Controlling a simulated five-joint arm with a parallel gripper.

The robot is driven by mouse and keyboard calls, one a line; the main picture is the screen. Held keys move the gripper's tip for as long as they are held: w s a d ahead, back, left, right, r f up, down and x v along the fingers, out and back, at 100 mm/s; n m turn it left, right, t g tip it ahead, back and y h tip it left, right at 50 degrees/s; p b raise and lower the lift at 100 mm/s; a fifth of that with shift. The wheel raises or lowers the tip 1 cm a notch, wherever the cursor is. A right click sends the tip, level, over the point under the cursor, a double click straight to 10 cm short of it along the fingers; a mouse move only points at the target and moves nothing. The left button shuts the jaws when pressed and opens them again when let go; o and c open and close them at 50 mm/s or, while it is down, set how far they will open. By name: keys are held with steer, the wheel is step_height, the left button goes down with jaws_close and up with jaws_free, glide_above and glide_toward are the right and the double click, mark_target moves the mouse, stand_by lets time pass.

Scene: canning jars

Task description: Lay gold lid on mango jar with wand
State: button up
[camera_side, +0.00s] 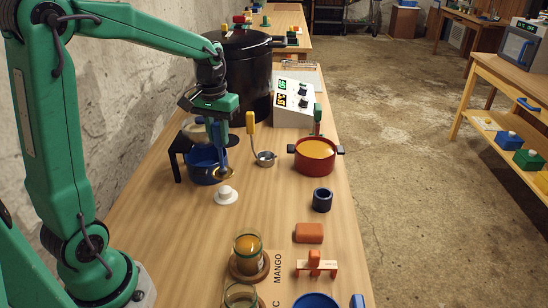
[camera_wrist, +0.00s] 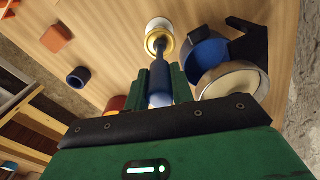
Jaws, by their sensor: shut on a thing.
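My gripper (camera_side: 217,128) is shut on the blue wand (camera_wrist: 161,92), which points down. The gold lid (camera_side: 223,173) is at the wand's lower end and appears to hang from it, above the table. It also shows in the wrist view (camera_wrist: 152,41). A small white stand (camera_side: 226,197) is just below the lid, with a visible gap in the side view. The mango jar (camera_side: 247,252), glass with orange-brown contents and an open top, stands on a round wooden coaster near the MANGO lettering, nearer the camera.
A blue pot (camera_side: 205,168) and black stand (camera_side: 178,160) are close beside the lid. A ladle (camera_side: 265,158), red pot (camera_side: 316,157), blue cup (camera_side: 322,200) and orange block (camera_side: 309,233) are to the right. A second jar (camera_side: 240,297) is in front.

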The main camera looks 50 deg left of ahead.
steer(key=shift+r, duration=1.05)
steer(key=shift+d, duration=0.1)
